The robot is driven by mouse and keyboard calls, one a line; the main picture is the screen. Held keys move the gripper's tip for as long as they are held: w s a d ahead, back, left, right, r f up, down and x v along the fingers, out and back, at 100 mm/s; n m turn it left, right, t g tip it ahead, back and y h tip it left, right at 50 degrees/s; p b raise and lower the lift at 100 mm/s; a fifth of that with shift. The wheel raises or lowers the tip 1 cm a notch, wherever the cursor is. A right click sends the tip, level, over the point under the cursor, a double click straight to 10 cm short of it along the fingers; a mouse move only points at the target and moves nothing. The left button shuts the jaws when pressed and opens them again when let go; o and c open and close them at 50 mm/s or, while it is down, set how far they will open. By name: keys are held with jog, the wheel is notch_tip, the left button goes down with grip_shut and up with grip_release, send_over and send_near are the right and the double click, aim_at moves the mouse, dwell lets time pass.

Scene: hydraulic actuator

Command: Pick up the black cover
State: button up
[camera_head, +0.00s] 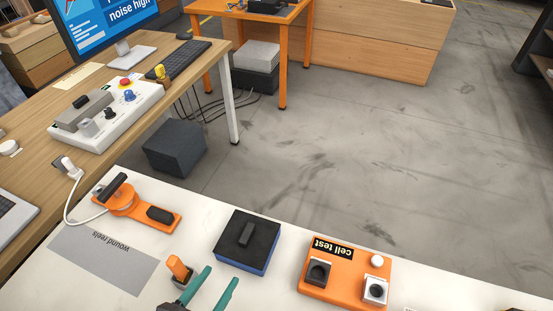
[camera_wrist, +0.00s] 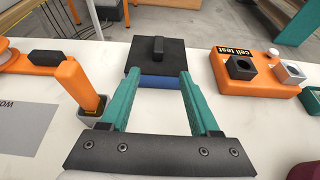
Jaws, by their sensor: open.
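The black cover (camera_head: 262,243) is a square lid with a raised bar handle (camera_head: 246,233) on top. It sits on a blue box (camera_head: 246,267) on the white table. In the wrist view the black cover (camera_wrist: 141,62) lies beyond my fingertips, with the blue box (camera_wrist: 158,82) showing beneath its near edge. My gripper (camera_head: 213,283) has two green fingers. It is open and empty, on the near side of the cover and apart from it. In the wrist view my gripper (camera_wrist: 160,98) points toward the cover.
An orange "cell test" block (camera_head: 335,290) stands right of the cover. An orange reel fixture (camera_head: 150,215) lies to the left. An orange-handled piece in a small grey holder (camera_head: 179,270) stands close left of my fingers. A grey "wound reels" patch (camera_head: 100,258) is bare.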

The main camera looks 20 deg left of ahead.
aim_at(245, 236)
jog(key=x, duration=1.5)
jog(key=shift+w+a+r, duration=0.1)
jog(key=shift+w+r, duration=0.15)
jog(key=shift+w, duration=0.1)
grip_shut()
